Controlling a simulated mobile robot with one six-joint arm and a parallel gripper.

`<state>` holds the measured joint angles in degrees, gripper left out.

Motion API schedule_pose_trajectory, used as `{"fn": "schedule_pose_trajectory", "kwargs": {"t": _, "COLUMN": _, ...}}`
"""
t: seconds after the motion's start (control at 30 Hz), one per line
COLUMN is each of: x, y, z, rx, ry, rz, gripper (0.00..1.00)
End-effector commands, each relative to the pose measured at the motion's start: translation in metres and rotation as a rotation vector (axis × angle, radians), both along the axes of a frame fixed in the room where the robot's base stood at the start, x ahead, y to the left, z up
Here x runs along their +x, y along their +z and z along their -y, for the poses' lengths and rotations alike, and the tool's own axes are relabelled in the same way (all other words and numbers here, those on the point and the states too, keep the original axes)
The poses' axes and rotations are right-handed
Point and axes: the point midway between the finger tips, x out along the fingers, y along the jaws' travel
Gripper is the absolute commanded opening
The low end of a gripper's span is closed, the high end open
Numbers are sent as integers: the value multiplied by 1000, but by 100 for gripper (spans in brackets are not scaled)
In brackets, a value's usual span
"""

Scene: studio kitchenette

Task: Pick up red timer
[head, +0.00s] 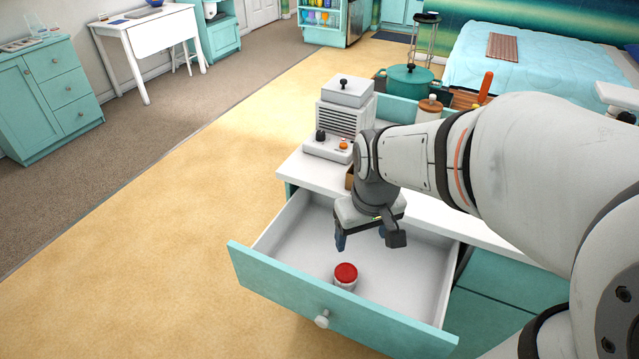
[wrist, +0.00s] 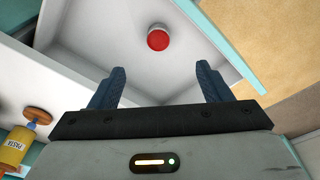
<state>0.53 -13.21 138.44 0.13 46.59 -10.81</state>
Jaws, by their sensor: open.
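The red timer (head: 346,274) is a small round thing with a red top and a white body. It stands in the open white-lined drawer (head: 405,270), close to the teal drawer front. In the wrist view the timer (wrist: 158,38) lies beyond my fingertips, roughly centred between them. My gripper (head: 362,240) hangs over the drawer, above and behind the timer. Its two blue fingers (wrist: 162,82) are apart with nothing between them. The gripper does not touch the timer.
The drawer front (head: 300,297) and side walls rise around the timer. Behind the drawer is a white counter (head: 300,168) with a white appliance (head: 340,118), a teal pot (head: 408,80) and a lidded jar (head: 430,108). Open floor lies left.

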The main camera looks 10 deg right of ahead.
Motion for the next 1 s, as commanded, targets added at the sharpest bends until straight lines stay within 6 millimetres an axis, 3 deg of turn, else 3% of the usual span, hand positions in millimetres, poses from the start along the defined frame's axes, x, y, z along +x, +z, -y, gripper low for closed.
{"fn": "schedule_pose_trajectory", "kwargs": {"t": 0.03, "x": 12, "y": -35, "z": 0, "rx": -5, "ry": 34, "rz": -28, "gripper": 76}}
{"fn": "schedule_pose_trajectory", "kwargs": {"t": 0.1, "x": 29, "y": -65, "z": 0, "rx": -11, "ry": 86, "rz": -53, "gripper": 81}}
{"fn": "schedule_pose_trajectory", "kwargs": {"t": 0.3, "x": 64, "y": -140, "z": 0, "rx": -19, "ry": 215, "rz": -111, "gripper": 81}}
{"fn": "schedule_pose_trajectory", "kwargs": {"t": 0.4, "x": 74, "y": -165, "z": 0, "rx": -21, "ry": 259, "rz": -129, "gripper": 81}}
{"fn": "schedule_pose_trajectory", "kwargs": {"t": 1.0, "x": 85, "y": -240, "z": 0, "rx": -21, "ry": 298, "rz": -146, "gripper": 81}}
